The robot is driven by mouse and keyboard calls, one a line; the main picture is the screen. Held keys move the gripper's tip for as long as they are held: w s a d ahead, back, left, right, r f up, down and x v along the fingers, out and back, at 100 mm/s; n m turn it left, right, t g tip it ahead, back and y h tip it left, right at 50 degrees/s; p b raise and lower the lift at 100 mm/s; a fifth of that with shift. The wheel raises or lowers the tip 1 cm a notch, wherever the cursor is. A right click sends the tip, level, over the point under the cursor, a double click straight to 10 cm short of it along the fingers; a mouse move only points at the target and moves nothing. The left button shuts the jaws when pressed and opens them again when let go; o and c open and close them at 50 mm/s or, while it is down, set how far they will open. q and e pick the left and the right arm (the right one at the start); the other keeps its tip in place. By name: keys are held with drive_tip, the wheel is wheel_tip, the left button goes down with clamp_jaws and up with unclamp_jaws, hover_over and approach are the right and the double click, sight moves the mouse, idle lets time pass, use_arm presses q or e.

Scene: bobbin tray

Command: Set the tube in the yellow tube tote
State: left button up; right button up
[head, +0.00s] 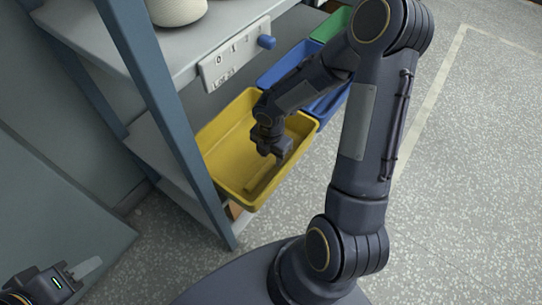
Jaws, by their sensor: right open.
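The yellow tube tote (216,135) sits on a lower level of the shelf rack, with its open top facing up. A slim tube-like piece (262,179), close to the tote's own colour, appears to lie on the tote floor. My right gripper (281,158) reaches down into the tote, above or beside that piece. It is open, and whether it touches the piece cannot be told. My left gripper (84,268) is at the bottom left corner, away from the tote. Only part of it shows, so its jaw state is unclear.
A blue bin (285,66) and a green bin (330,25) stand behind the tote. A rack post (160,100) stands left of the tote. Speckled floor is open at right.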

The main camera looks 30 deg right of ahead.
sight(271, 162)
wheel_tip(271, 162, up, 5)
drive_tip(key=shift+r+p, duration=0.1)
drive_tip(key=shift+p, duration=0.75)
drive_tip(key=s+r+m+t, duration=0.2)
drive_tip(key=s+r+m, duration=0.5)
drive_tip(key=r+m, duration=0.55)
drive_tip(key=s+a+r+m+t+y, duration=0.3)
drive_tip(key=s+m, duration=0.5)
drive_tip(key=m, duration=0.3)
wheel_tip(271, 162, up, 4)
drive_tip(key=shift+s+a+f+m+y, duration=0.3)
drive_tip(key=shift+a+y, duration=0.2)
drive_tip(key=shift+a, duration=0.55)
wheel_tip(271, 162, up, 23)
drive_tip(key=p, duration=2.3)
drive_tip(key=shift+r, duration=0.2)
drive_tip(key=shift+s, duration=0.1)
drive_tip(key=shift+c, duration=0.5)
